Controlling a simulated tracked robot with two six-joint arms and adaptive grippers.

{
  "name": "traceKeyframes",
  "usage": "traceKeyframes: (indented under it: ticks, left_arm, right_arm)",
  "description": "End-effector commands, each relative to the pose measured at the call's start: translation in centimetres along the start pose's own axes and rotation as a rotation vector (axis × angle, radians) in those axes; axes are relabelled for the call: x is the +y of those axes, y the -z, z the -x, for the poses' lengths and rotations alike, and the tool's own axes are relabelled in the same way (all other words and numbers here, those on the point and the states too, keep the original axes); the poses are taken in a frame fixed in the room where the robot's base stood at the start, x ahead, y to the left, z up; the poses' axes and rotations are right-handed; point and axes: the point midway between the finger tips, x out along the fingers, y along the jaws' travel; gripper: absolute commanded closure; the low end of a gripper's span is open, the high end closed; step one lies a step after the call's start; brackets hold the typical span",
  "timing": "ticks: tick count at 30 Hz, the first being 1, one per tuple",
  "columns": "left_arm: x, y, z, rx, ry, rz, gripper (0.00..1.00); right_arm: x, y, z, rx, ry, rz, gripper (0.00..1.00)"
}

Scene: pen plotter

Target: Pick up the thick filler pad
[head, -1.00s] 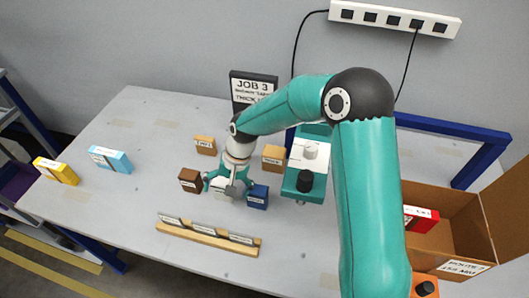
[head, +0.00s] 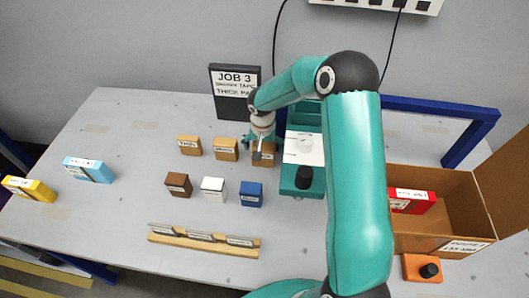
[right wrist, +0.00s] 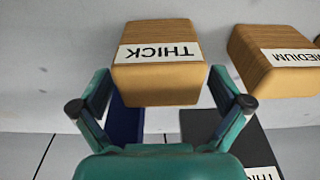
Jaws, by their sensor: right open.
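The thick filler pad is a tan block with a white THICK label; in the right wrist view (right wrist: 158,75) it stands between my spread fingers. In the head view the thick pad (head: 264,159) is the rightmost of the tan blocks in the back row, partly covered by my right gripper (head: 262,143). My right gripper, also in the right wrist view (right wrist: 160,104), is open, with one finger to each side of the pad. I cannot tell whether the fingers touch it. My left gripper is not in view.
The medium pad (head: 226,149) stands close to the left, another tan block (head: 189,145) beyond it. Brown (head: 177,184), white (head: 213,189) and blue (head: 251,195) blocks stand in front. A teal machine (head: 302,180) is close on the right, an open carton (head: 455,210) farther right.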

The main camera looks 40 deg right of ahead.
Motion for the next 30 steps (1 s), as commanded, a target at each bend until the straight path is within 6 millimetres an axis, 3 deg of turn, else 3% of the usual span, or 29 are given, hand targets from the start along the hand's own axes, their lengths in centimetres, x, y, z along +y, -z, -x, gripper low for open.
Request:
traceKeyframes:
  ticks: [3,11,22,30]
  left_arm:
    - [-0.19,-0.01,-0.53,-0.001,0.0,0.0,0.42]
    - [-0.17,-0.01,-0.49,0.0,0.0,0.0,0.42]
    - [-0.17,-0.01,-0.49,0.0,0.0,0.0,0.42]
    - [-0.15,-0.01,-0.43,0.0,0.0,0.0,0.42]
  right_arm:
    - [-0.11,-0.08,-1.4,-0.001,0.0,0.002,0.0]
    - [-0.18,-0.07,-1.55,0.0,0.001,0.004,0.0]
    - [-0.24,-0.08,-1.51,0.0,0.002,0.004,0.58]
    - [-0.27,-0.06,-1.4,0.0,0.002,0.005,0.58]
